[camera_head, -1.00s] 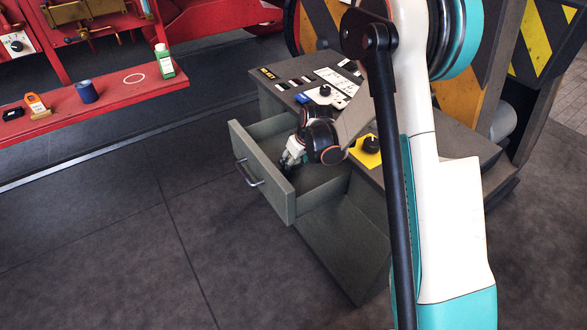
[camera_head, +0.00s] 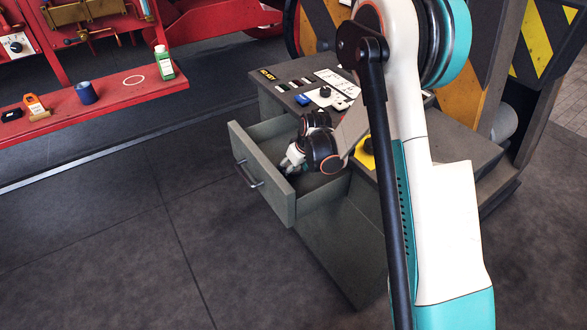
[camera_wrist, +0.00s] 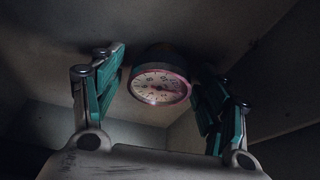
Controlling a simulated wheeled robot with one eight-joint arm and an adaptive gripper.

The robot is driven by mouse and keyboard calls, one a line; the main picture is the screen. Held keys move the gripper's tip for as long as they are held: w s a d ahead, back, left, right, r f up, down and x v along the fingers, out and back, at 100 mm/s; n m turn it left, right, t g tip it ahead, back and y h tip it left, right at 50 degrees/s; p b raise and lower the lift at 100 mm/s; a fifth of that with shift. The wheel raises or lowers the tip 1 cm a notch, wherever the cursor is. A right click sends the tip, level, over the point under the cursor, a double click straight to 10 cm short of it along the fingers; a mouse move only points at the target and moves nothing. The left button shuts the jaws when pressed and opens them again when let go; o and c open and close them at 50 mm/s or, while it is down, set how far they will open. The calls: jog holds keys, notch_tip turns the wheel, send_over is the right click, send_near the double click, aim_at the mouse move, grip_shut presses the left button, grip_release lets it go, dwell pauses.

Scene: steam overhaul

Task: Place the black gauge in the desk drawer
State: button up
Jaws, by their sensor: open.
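The black gauge (camera_wrist: 161,88) shows in the wrist view, with a pale dial and a reddish rim. It lies inside the drawer, between my two spread fingers, with dark gaps on both sides. My gripper (camera_wrist: 160,95) is open and reaches down into the drawer. In the head view my gripper (camera_head: 289,166) is over the pulled-out desk drawer (camera_head: 262,176), and the gauge is hidden there. The drawer is a grey box with a metal handle (camera_head: 249,174) on its front.
The desk top (camera_head: 290,88) holds small switches, labels and a yellow-based knob (camera_head: 365,153) partly behind my arm. A red shelf (camera_head: 110,97) at left holds a green bottle (camera_head: 164,62), a blue cylinder (camera_head: 86,92) and an orange padlock (camera_head: 36,106). Floor left of the drawer is clear.

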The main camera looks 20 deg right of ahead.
jog(key=s+r+m+t+p, duration=0.1)
jog(key=s+r+p, duration=0.1)
jog(key=s+r, duration=0.55)
jog(key=s+r+m+h+p, duration=0.1)
jog(key=s+r, duration=0.3)
jog(key=r, duration=0.7)
jog(key=s+r+t+p, duration=0.1)
jog(key=s+r+p, duration=0.1)
jog(key=s+r, duration=0.55)
jog(key=s+r+m+t, duration=0.1)
jog(key=s+r, duration=0.4)
jog(key=s, duration=0.9)
jog(key=shift+s+d+m+h, duration=0.25)
jog(key=shift+d+m+h, duration=0.15)
jog(key=shift+m, duration=0.4)
